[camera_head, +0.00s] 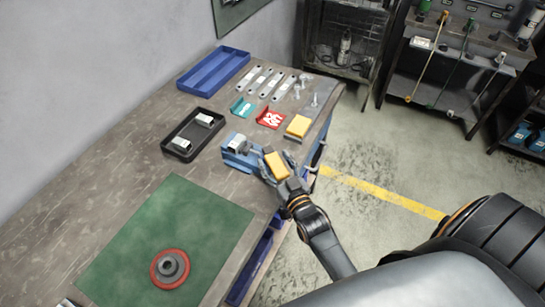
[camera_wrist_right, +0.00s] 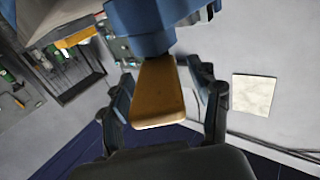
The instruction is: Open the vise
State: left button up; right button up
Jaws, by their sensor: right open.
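The blue vise (camera_head: 236,160) stands at the right edge of the workbench, with a grey metal bracket (camera_head: 238,143) at its jaws. In the head view I cannot tell how tightly the jaws hold it. A yellow handle (camera_head: 277,166) sits at the vise's front end. In the right wrist view the handle (camera_wrist_right: 158,95) hangs before the blue vise body (camera_wrist_right: 150,22). My right gripper (camera_head: 274,160) is open around the handle; in the right wrist view its fingers (camera_wrist_right: 167,88) stand on either side, apparently with gaps. My left gripper is not in view.
A black tray (camera_head: 168,149) with metal parts lies left of the vise. Behind are a blue tray (camera_head: 186,86), metal strips (camera_head: 270,86), a teal packet (camera_head: 243,108), a red packet (camera_head: 270,118) and a yellow block (camera_head: 298,126). A green mat (camera_head: 200,225) bears a round red-rimmed part (camera_head: 170,268).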

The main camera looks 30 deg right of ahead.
aim_at(284, 177)
jog(key=s, duration=1)
jog(key=shift+a, duration=0.4)
